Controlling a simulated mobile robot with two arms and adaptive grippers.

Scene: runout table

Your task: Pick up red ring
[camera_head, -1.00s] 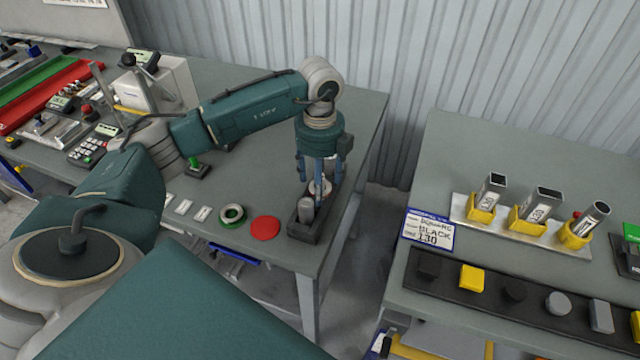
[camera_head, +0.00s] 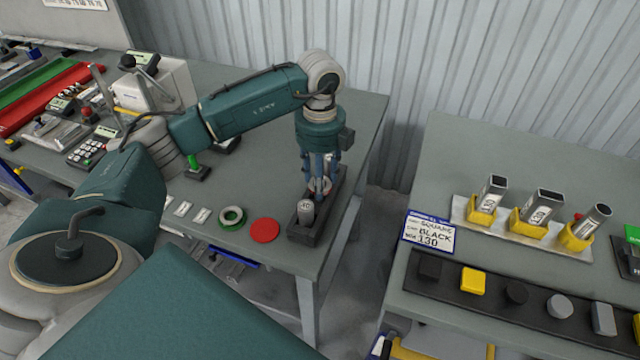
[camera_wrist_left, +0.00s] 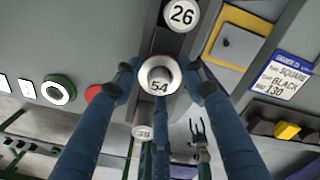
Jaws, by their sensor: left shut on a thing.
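A flat red disc (camera_head: 265,230) lies on the table left of a black holder; I cannot make out a hole in it. It shows partly behind a finger in the left wrist view (camera_wrist_left: 94,93). My left gripper (camera_head: 320,188) points down over the black holder (camera_head: 318,236), right of the red disc and apart from it. Its blue fingers are shut on a pale round piece marked 54 (camera_wrist_left: 159,76), which stands in the holder's middle. A green ring (camera_head: 231,216) lies just left of the red disc.
A grey numbered cylinder (camera_head: 306,212) stands at the holder's near end, and a piece marked 26 (camera_wrist_left: 181,14) at its other end. A keypad (camera_head: 88,152) and devices fill the table's left. A second table (camera_head: 520,150) stands right, across a gap.

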